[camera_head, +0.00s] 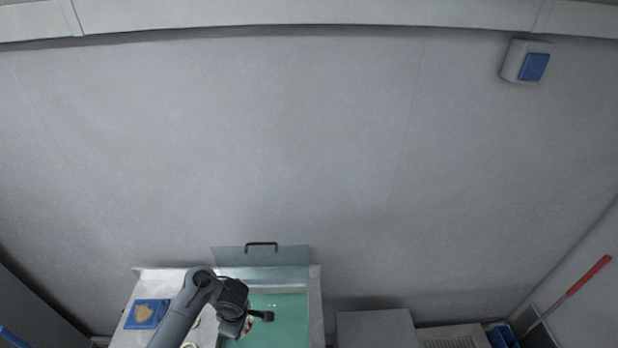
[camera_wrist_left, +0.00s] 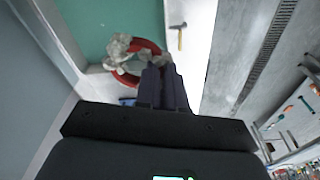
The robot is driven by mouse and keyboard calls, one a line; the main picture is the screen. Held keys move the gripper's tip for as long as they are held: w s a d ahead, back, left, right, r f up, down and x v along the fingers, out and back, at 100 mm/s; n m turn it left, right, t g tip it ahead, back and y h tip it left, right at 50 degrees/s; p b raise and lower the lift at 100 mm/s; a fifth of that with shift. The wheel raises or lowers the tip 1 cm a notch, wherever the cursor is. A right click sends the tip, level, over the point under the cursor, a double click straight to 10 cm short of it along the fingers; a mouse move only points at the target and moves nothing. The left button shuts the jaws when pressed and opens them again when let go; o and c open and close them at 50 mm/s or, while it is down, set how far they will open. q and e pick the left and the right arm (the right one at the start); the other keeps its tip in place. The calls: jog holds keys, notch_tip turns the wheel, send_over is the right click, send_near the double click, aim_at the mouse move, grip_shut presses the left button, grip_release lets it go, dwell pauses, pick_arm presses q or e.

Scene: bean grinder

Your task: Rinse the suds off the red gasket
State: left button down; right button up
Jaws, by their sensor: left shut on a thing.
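The red gasket (camera_wrist_left: 149,46) is a ring with white clumps of suds (camera_wrist_left: 119,50) on its left side in the left wrist view. My left gripper (camera_wrist_left: 163,70) is shut on the gasket's near right edge, its dark fingers covering that part of the ring. In the head view my left gripper (camera_head: 264,316) is over the left part of a basin with a teal inside (camera_head: 290,318). The gasket is mostly hidden there by the gripper. The basin's teal inside also shows in the left wrist view (camera_wrist_left: 108,20). My right gripper is not in view.
A grey panel with a black handle (camera_head: 262,248) stands behind the basin. A blue tray with a yellowish item (camera_head: 147,313) lies on the counter at left. A grey box (camera_head: 375,329) stands right of the basin. A small hammer-shaped tool (camera_wrist_left: 179,37) lies on a pale ledge.

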pick_arm(q)
jog(key=d+r+m, duration=0.4)
jog(key=r+m, duration=0.5)
jog(key=r, duration=0.4)
jog(key=s+a+f+m+t+h, duration=0.1)
jog(key=s+a+m, duration=0.2)
jog(key=s, duration=0.2)
jog(key=s+a+f+m, duration=0.1)
jog(key=s+a+m, duration=0.15)
jog(key=s, duration=0.25)
notch_tip(320, 180, down, 11)
jog(key=b, duration=1.1)
jog(key=shift+d+m, duration=0.35)
jog(key=shift+m, duration=0.1)
